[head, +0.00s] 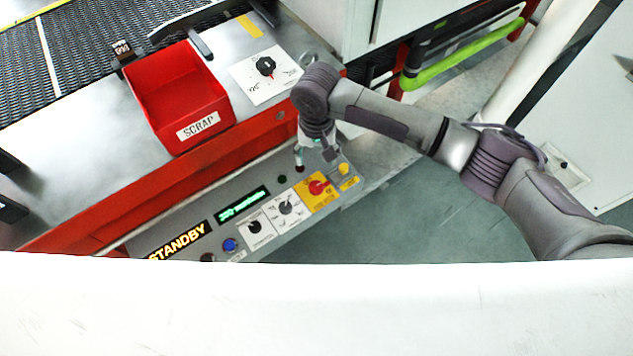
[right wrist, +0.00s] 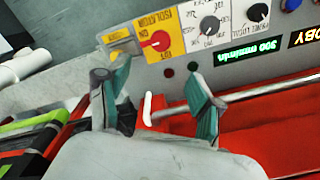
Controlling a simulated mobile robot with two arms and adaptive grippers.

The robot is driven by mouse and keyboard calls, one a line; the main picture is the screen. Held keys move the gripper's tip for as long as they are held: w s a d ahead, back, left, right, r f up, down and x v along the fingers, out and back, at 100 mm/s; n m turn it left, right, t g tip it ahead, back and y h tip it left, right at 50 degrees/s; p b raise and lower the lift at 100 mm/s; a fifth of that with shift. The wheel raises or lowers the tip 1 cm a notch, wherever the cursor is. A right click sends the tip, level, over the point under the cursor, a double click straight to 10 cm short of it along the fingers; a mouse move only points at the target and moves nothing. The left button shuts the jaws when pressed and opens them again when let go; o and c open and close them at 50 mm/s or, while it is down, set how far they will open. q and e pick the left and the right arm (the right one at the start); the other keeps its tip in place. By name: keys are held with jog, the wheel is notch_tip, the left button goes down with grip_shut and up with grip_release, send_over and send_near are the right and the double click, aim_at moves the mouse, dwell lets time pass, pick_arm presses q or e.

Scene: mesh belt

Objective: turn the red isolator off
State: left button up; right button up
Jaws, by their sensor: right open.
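The red isolator (head: 318,187) is a red rotary knob on a yellow plate at the right end of the grey control panel. It also shows in the right wrist view (right wrist: 158,41), where its handle appears to point left, towards the ON marking. My right gripper (head: 315,152) is above the panel's back edge, just behind the isolator. In the right wrist view its two teal fingers (right wrist: 158,78) are spread apart with nothing between them, and the knob lies beyond the fingertips, not touched. My left gripper is not in view.
Beside the isolator are two selector dials (head: 285,207), a blue button (head: 230,244) and a lit STANDBY display (head: 180,242). A yellow part (head: 344,168) stands right of it. A red SCRAP bin (head: 182,100) sits behind, near the mesh belt (head: 90,35).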

aim_at(316, 185)
notch_tip(316, 185, down, 14)
jog(key=shift+r, duration=0.15)
dwell(0.3)
jog(key=c, duration=1.1)
jog(key=shift+c, duration=0.2)
